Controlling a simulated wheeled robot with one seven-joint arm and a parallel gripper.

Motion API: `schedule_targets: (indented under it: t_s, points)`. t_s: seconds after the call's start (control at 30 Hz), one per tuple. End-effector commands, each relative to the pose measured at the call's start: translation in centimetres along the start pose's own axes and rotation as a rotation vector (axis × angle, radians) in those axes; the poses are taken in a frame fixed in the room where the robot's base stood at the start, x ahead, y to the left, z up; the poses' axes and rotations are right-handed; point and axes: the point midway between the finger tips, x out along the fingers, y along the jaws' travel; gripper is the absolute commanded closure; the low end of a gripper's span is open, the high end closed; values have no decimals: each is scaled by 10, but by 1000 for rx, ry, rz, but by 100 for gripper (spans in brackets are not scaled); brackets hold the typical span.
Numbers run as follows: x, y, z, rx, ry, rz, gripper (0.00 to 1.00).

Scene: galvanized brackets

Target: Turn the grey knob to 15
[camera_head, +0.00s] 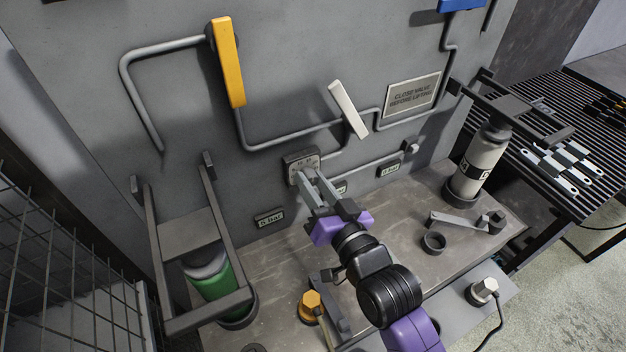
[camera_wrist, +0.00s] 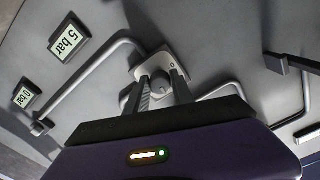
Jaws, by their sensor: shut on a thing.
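The grey knob (camera_wrist: 160,87) sits on a small dial plate (camera_head: 301,160) on the grey wall panel. In the wrist view the dial plate (camera_wrist: 153,66) shows behind the knob, and its marks are too small to read. My gripper (camera_head: 306,178) reaches the plate from below right, and its two fingers are shut on the knob. The fingers also show in the wrist view (camera_wrist: 161,88), one on each side of the knob. In the head view the fingers hide most of the knob, so its pointer setting cannot be read.
A yellow lever (camera_head: 227,62) and a white lever (camera_head: 348,110) stick out from the panel, with pipes between them. A green cylinder (camera_head: 215,283) in a frame stands at left, a grey cylinder (camera_head: 482,160) at right.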

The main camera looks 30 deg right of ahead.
Motion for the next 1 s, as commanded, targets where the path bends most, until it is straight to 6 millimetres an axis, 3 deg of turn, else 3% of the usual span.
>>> schedule_targets:
  t_s: [0.4,1.0]
  points:
    - [0,0,-2,237,2,1,100]
    - [0,0,-1,289,1,1,100]
